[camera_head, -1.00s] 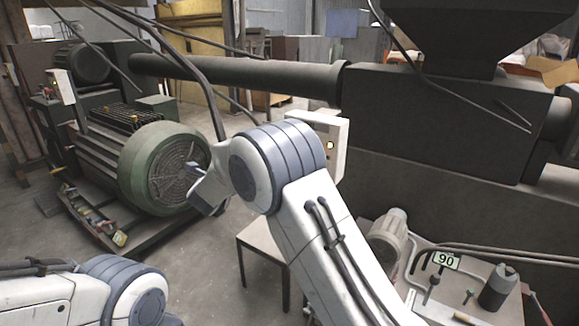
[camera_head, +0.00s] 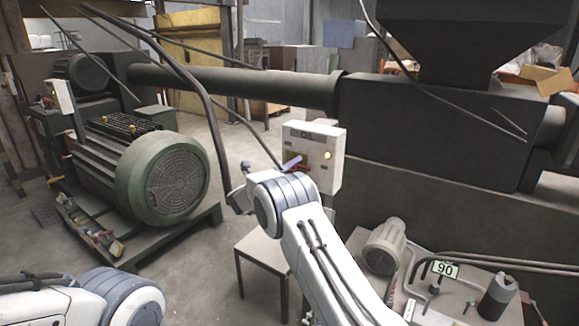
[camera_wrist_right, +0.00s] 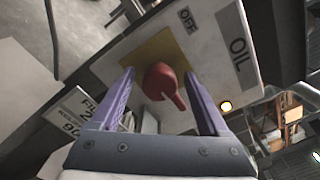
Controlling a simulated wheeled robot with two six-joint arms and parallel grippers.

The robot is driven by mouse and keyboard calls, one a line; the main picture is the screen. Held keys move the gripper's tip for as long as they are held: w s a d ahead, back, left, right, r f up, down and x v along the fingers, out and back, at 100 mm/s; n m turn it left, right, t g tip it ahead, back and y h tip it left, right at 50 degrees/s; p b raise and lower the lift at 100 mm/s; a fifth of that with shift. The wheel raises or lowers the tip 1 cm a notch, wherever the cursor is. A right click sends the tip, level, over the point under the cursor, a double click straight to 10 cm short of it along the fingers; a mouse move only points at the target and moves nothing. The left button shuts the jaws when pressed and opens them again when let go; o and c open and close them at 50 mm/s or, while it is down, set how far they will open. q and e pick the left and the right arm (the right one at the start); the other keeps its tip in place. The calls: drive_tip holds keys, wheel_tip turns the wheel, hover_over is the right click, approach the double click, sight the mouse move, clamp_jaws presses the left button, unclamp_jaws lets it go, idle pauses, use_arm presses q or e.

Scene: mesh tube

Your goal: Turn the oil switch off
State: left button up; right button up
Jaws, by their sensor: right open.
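The oil switch is a red knob (camera_wrist_right: 163,84) on a yellow plate (camera_wrist_right: 178,47) on a pale box (camera_wrist_right: 215,50) labelled OIL. An OFF label (camera_wrist_right: 187,19) sits beside the plate, and the knob's narrow end points to the lower right in the right wrist view. My right gripper (camera_wrist_right: 159,73) is open, with its purple fingers on either side of the knob; I cannot tell if they touch it. In the head view the box (camera_head: 332,160) stands behind my right gripper (camera_head: 291,163), and the red knob (camera_head: 303,168) is partly hidden. My left gripper is out of view.
A lit yellow lamp (camera_head: 327,155) is on the box. A dark pipe (camera_head: 240,84) runs behind it. A green motor (camera_head: 165,172) stands at left, a small table (camera_head: 262,250) below, and a bench with a 90 sign (camera_head: 445,269) at right.

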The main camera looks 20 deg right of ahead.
drive_tip(key=shift+w+d, duration=0.15)
drive_tip(key=shift+d, duration=0.05)
clamp_jaws()
